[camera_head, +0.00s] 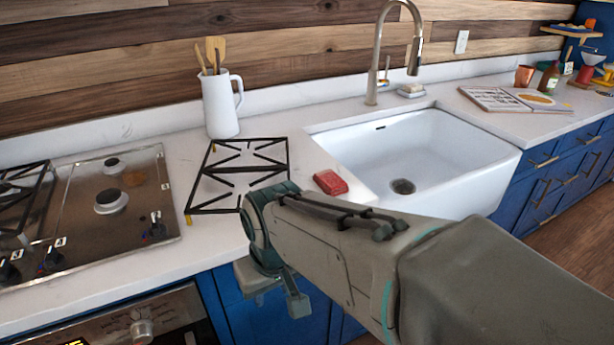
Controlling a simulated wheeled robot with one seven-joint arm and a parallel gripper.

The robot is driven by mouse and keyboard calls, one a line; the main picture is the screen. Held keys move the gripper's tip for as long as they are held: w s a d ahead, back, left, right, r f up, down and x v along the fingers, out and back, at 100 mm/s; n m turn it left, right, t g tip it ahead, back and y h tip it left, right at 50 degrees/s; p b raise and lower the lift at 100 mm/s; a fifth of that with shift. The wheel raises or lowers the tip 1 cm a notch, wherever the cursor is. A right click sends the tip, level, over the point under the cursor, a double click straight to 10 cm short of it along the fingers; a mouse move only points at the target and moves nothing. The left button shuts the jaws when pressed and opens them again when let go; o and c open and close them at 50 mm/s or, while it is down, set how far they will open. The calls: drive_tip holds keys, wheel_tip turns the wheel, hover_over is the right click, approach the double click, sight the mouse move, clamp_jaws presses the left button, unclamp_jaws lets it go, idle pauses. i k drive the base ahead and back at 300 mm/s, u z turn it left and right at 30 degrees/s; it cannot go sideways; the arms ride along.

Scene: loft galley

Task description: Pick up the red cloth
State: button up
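The red cloth (330,182) lies as a small folded block on the white counter, between a black burner grate and the sink's left rim. My gripper (279,302) hangs at the end of my arm, in front of the counter's front edge, below and to the left of the cloth in the picture. Its two fingers point down and stand apart, with nothing seen between them. It is clear of the cloth. My arm covers part of the counter edge just below the cloth.
A loose grate (238,172) lies left of the cloth, and a cooktop (95,208) is further left. A white jug (221,105) with wooden utensils stands behind. The white sink (440,150) with a tall faucet (378,55) is right. An open book (515,99) lies far right.

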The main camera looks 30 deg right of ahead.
sight(331, 184)
drive_tip(key=k, duration=0.9)
drive_tip(key=z, duration=0.55)
drive_tip(key=i, duration=1.35)
drive_tip(key=z, duration=0.15)
